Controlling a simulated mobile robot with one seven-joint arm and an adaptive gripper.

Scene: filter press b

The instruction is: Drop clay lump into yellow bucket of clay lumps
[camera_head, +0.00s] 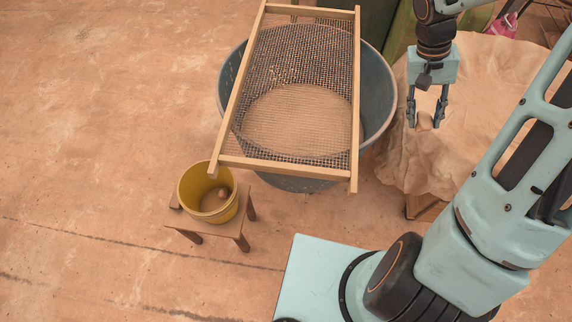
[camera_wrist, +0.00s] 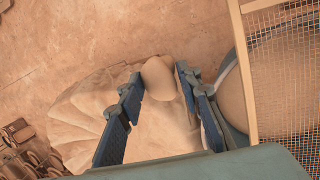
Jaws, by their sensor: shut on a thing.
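The clay lump (camera_head: 425,122) is a small tan piece held between the fingertips of my gripper (camera_head: 424,116), at the upper right in the head view. In the wrist view the lump (camera_wrist: 159,80) sits between the two fingertips. Behind it is a pale cloth-like mound, and I cannot tell whether the lump touches it. The yellow bucket (camera_head: 187,187) stands upright at the lower left, well away from my gripper. A brownish lump (camera_head: 222,194) shows inside it. The bucket is not seen in the wrist view.
The bucket is on a small wooden stool (camera_head: 187,225). A wood-framed mesh sieve (camera_head: 357,90) lies across a large grey-blue tub (camera_head: 380,95), between my gripper and the bucket. The pale draped mound (camera_head: 480,110) is under my gripper. Floor at left is clear.

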